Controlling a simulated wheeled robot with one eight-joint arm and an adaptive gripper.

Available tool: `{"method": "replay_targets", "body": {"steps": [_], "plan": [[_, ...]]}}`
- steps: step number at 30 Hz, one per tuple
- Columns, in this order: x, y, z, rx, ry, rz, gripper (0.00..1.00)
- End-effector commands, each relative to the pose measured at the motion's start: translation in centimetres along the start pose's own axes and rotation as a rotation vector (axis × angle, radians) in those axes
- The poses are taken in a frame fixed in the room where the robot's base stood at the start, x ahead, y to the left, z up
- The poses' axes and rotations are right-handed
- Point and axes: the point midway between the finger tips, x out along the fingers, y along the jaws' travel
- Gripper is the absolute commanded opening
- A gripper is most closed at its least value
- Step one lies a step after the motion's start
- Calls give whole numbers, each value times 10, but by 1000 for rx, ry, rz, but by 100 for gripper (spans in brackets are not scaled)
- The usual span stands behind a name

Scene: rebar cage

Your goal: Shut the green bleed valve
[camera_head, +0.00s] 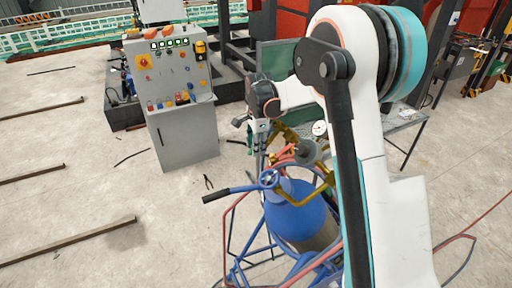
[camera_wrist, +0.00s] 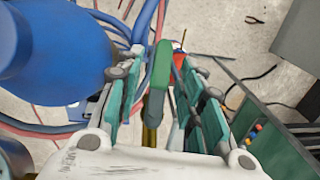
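The green bleed valve handle (camera_wrist: 160,68) stands upright in the middle of the wrist view, on a brass-coloured stem below it. My gripper (camera_wrist: 163,64) is open, with one teal-padded finger on each side of the handle. Gaps show between the handle and both fingers, the right one narrower. In the head view my gripper (camera_head: 258,142) hangs above the gas cart, beside the brass fittings and gauge (camera_head: 319,128). The green handle cannot be made out clearly there.
A blue cylinder (camera_head: 300,213) stands in a blue tube cart with a black-gripped handle (camera_head: 216,196); the cylinder (camera_wrist: 60,50) also fills the wrist view's left. A grey control cabinet (camera_head: 187,137) stands behind. Pliers (camera_head: 208,182) and bars lie on the floor.

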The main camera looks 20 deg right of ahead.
Motion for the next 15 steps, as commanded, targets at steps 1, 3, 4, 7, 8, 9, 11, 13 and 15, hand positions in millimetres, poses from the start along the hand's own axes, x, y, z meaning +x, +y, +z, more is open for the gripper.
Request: {"method": "replay_targets", "body": {"steps": [1,3,4,7,8,9,11,13,15], "plan": [[4,0,0,0,0,0,35],[7,0,0,0,0,0,35],[8,0,0,0,0,0,35],[9,0,0,0,0,0,35],[9,0,0,0,0,0,35],[9,0,0,0,0,0,35],[9,0,0,0,0,0,35],[9,0,0,0,0,0,30],[9,0,0,0,0,0,15]]}}
